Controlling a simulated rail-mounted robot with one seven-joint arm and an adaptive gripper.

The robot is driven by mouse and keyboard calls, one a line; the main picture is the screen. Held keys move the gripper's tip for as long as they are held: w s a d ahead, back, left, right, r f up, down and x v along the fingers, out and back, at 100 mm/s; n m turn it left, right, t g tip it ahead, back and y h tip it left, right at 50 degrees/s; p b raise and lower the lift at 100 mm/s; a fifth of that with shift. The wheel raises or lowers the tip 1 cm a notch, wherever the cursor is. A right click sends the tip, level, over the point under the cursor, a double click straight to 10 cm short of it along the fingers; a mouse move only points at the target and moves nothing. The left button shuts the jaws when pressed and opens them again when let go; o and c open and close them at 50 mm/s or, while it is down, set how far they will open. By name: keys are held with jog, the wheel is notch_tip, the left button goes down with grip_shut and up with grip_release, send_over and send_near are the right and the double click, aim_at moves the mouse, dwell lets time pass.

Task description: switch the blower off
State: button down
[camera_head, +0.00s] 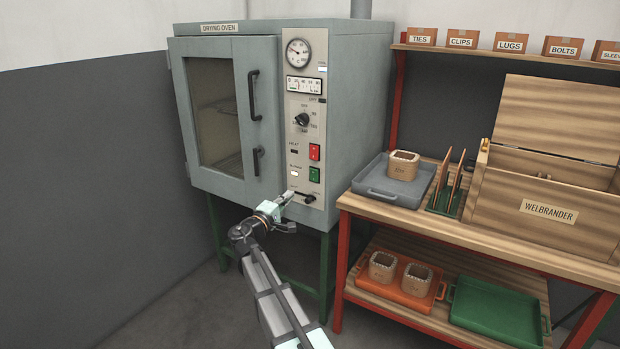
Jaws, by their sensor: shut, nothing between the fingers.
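The drying oven (350,110) stands against the wall with a control panel on its right front. A green rocker switch (315,174) sits low on the panel, level with a bright, lit lamp (294,172); the label above that lamp is too small to read surely. A red rocker switch (315,152) is above it, level with a dark lamp (294,151) under a label like "HEAT". My gripper (288,197) is shut and empty in front of the panel's lower left corner, below and left of the green switch. I cannot tell whether it touches the panel.
A black lever (304,196) is at the panel's bottom, close to my gripper. A dial knob (302,120) is higher up. Black door handles (254,95) stick out left of the panel. A wooden workbench (430,220) with trays and a box stands right.

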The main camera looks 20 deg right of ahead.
aim_at(314, 172)
jog(key=shift+w+d, duration=0.1)
jog(key=x, duration=1.3)
jog(key=shift+w+d+r, duration=0.1)
jog(key=shift+w+d, duration=0.15)
jog(key=shift+d, duration=0.05)
